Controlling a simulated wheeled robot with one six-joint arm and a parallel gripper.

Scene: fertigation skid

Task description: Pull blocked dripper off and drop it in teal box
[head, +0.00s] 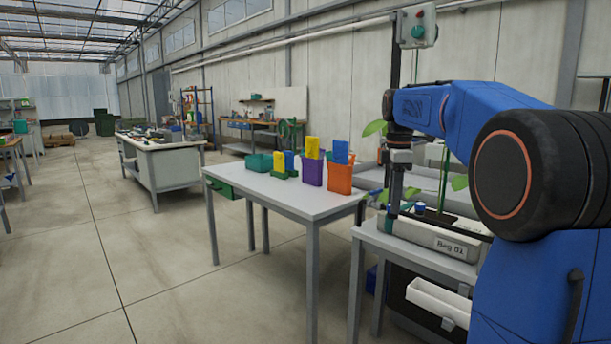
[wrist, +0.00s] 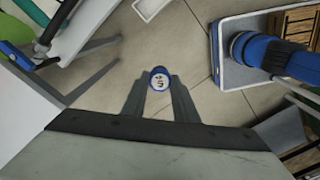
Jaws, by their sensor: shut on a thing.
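The dripper (wrist: 159,79) is a small round blue piece with a pale marked face in the wrist view. My gripper (wrist: 159,92) is shut on it, with one finger on each side at the tips. Bare floor shows around and beyond it. In the head view a small blue piece (head: 420,208) shows low by my wrist, in front of the grow bag; I cannot tell surely that it is the dripper. The teal box (head: 258,162) stands at the far left of the light table, well left of my arm.
The light table (head: 290,197) also holds a purple bin (head: 312,173) and an orange bin (head: 341,179) with cards, right of the teal box. The grow bag (head: 432,240) with green plants lies on a stand at right. A white tray (head: 439,303) sits below. The left aisle is open.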

